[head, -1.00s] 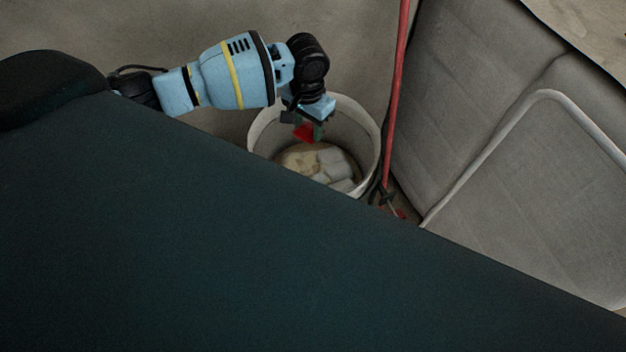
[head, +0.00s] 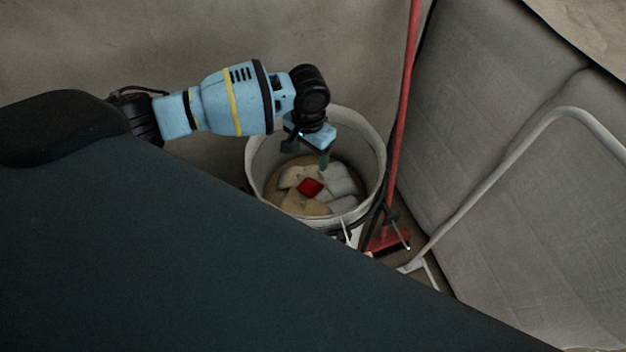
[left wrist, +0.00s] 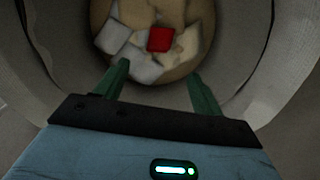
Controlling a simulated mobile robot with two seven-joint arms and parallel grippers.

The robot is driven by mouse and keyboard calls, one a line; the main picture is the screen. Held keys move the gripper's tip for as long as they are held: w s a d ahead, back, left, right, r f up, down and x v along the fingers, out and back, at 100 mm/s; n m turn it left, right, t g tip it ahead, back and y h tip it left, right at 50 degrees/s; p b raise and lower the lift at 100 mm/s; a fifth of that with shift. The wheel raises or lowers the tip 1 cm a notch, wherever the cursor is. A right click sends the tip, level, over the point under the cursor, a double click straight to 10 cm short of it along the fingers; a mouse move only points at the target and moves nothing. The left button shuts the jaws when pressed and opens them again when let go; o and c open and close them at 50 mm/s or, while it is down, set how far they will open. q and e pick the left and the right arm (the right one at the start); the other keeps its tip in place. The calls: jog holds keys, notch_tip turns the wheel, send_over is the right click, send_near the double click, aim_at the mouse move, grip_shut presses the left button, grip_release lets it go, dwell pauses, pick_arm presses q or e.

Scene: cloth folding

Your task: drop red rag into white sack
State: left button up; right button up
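The red rag (head: 310,187) lies inside the white sack (head: 258,165), on top of the pale cloths at its bottom. The left wrist view also shows the red rag (left wrist: 160,39) beyond my fingertips, apart from them. My left gripper (head: 309,160) is over the mouth of the sack, pointing down. In the left wrist view its two green fingers (left wrist: 155,75) stand wide apart with nothing between them. The sack wall (left wrist: 258,40) surrounds the fingers on both sides. My right gripper is not in view.
Several white and beige cloths (head: 340,180) lie in the sack. A red pole (head: 402,100) with a red base stands just right of it. A grey panel (head: 480,120) with a pale tube frame fills the right side.

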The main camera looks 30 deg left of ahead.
pick_arm(q)
jog(key=shift+r, duration=0.1)
notch_tip(320, 180, up, 8)
jog(key=p, duration=0.1)
dwell(0.5)
jog(key=shift+f, duration=0.2)
dwell(0.3)
